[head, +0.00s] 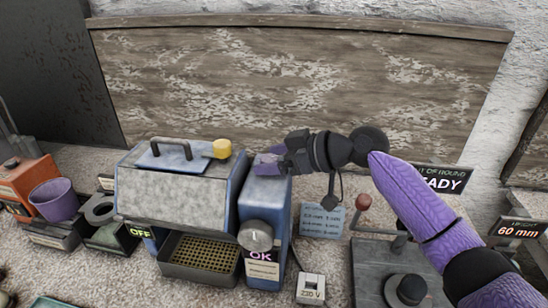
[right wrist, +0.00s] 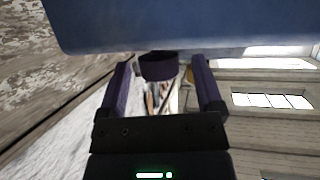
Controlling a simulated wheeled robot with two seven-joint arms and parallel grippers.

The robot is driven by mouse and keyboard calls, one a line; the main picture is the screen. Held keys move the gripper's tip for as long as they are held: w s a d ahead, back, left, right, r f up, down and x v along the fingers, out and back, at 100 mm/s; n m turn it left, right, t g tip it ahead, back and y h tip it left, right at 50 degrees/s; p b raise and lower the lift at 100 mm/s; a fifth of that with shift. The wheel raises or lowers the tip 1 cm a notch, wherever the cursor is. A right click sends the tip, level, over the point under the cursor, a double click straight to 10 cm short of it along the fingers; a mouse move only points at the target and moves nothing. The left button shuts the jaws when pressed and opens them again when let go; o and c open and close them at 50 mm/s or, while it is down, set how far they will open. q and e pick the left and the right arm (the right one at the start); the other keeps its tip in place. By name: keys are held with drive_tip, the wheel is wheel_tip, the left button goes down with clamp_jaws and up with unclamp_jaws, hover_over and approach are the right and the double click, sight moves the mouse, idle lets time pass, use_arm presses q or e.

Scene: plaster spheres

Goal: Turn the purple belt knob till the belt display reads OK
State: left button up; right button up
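The purple belt knob (right wrist: 158,67) shows in the right wrist view as a dark purple cylinder below a blue housing. It sits between my right gripper's two purple fingers, with a gap visible on each side. In the head view my right gripper (head: 270,163) is at the top of the blue column (head: 262,200) at the right end of the blue machine. I cannot pick out the knob there. A display on the column's front (head: 262,255) reads OK, and another at the machine's left (head: 142,232) reads OFF. I cannot tell which is the belt display. My left gripper is not in view.
A grey round knob (head: 256,236) is on the column's front. A yellow knob (head: 222,148) and a handle are on the machine's lid. A purple cup (head: 55,200) stands left. A red-knobbed lever (head: 363,202) stands right, below my arm.

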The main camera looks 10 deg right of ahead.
drive_tip(key=shift+s+d, duration=0.1)
drive_tip(key=shift+d, duration=0.05)
drive_tip(key=v, duration=0.9)
drive_tip(key=shift+s+d, duration=0.25)
drive_tip(key=shift+r, duration=0.1)
